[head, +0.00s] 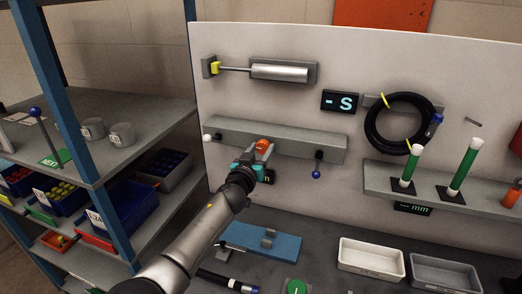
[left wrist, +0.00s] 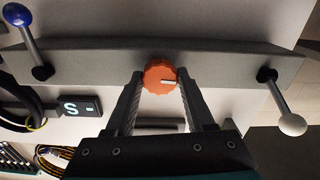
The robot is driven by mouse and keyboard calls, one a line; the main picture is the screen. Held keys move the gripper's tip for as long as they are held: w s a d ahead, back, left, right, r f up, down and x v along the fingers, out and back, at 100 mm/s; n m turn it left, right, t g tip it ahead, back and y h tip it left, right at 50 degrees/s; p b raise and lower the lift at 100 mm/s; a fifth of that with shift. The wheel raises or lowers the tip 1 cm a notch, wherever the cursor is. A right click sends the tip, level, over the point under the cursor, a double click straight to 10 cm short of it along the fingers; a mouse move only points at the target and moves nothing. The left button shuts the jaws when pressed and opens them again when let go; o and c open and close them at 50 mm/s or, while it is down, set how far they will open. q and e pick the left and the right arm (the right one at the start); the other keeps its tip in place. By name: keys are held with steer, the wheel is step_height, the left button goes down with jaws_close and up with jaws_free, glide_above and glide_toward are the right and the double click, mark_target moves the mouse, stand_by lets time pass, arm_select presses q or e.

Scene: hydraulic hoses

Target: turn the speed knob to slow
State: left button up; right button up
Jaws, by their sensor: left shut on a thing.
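The orange speed knob (head: 263,146) sits on the grey valve bar (head: 315,143) fixed to the white panel. It also shows in the left wrist view (left wrist: 158,74), where its white mark points to the right of that picture. My left gripper (head: 258,156) is at the knob, with one finger on each side of it, shut on it. The fingers also show in the left wrist view (left wrist: 161,92). The knob's lower edge lies between the fingertips. My right gripper is in neither view.
A white-ball lever (head: 210,137) and a blue-ball lever (head: 317,168) flank the knob on the bar. A display (head: 341,102) and a coiled black hose (head: 372,122) are to the right. A blue fixture (head: 262,240) and trays (head: 371,258) lie below.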

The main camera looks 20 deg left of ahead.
arm_select(q)
jaws_close()
steer(key=shift+m, duration=0.3)
